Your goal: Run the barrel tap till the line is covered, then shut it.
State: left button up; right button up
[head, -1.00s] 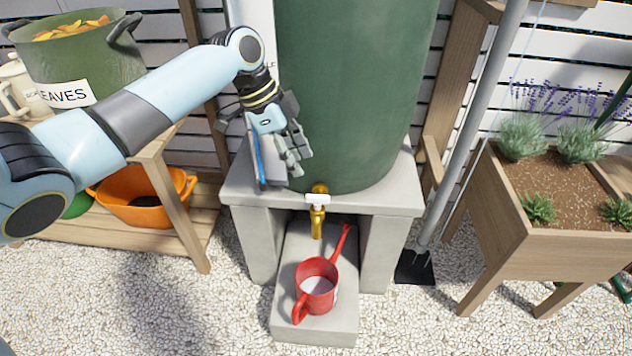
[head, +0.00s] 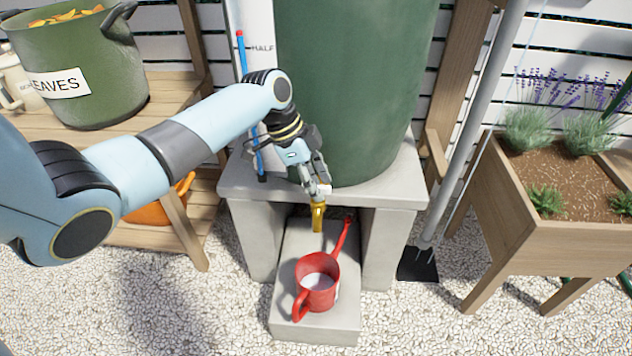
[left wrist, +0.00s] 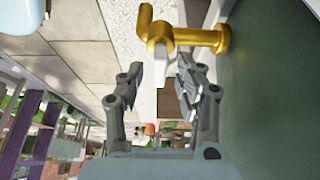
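The brass tap (head: 318,217) sticks out low on the front of the green barrel (head: 355,85). In the left wrist view the tap (left wrist: 200,37) has a white handle (left wrist: 158,52). My left gripper (head: 322,188) is at this handle in the head view. In the wrist view its two fingers (left wrist: 158,82) are apart, with the handle just beyond and between their tips; contact cannot be told. No water stream shows. The red watering can (head: 318,285) stands below the tap with a pale inside; no line in it is clear. My right gripper is not in view.
The can stands on a concrete block (head: 285,325) between the legs of the grey stand (head: 385,190). A gauge board (head: 258,25) marked HALF is behind my left arm. A shelf with a leaves pot (head: 85,75) is left; a wooden planter (head: 560,250) is right.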

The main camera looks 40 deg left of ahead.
pick_arm(q)
grip_shut()
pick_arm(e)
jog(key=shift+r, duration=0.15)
pick_arm(q)
jog(key=shift+r+n+p, duration=0.25)
jog(key=shift+n+p, duration=0.45)
jog(key=shift+p, duration=0.3)
jog(key=n+t+y+p, duration=0.1)
jog(key=n+p, duration=0.2)
jog(key=p, duration=0.1)
jog(key=n+y+p, duration=0.1)
jog(key=n+p, duration=0.2)
jog(key=shift+s+d+n+t+p, duration=0.1)
jog(key=shift+d+n+t+p, duration=0.05)
jog(key=shift+n+t+p, duration=0.2)
jog(key=n+y+p, duration=0.1)
jog(key=n+p, duration=0.1)
jog(key=shift+f+n, duration=0.1)
jog(key=shift+n, duration=0.25)
jog(key=shift+f+n+y+p, duration=0.1)
jog(key=shift+n+y+p, duration=0.3)
jog(key=shift+n, duration=0.1)
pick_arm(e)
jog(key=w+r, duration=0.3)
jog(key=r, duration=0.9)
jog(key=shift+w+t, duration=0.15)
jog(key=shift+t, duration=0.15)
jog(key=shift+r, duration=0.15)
